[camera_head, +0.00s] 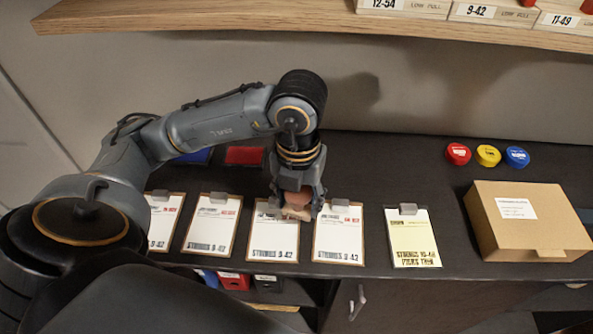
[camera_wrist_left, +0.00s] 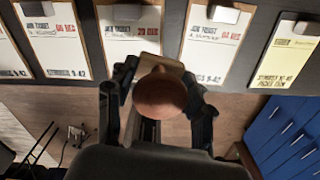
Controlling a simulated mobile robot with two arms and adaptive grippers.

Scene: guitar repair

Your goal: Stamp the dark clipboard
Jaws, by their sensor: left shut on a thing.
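My left gripper (camera_head: 297,203) is shut on a stamp with a round brown handle (camera_wrist_left: 160,93) and a pale wooden block. The stamp is over the upper part of a brown clipboard (camera_head: 273,238) in the head view; I cannot tell whether it touches. The clipboard with a dark edge and yellowish sheet (camera_head: 411,238) lies farther right on the counter, apart from the gripper. It also shows at the right of the left wrist view (camera_wrist_left: 285,55). I see no red mark on its sheet. My right gripper is out of view.
Other brown clipboards with white sheets lie beside it, such as one just right of the gripper (camera_head: 338,238). A red pad (camera_head: 244,156) and a blue pad (camera_head: 195,157) lie behind. A cardboard box (camera_head: 530,225) stands at right. A wooden shelf (camera_head: 250,17) overhangs the back.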

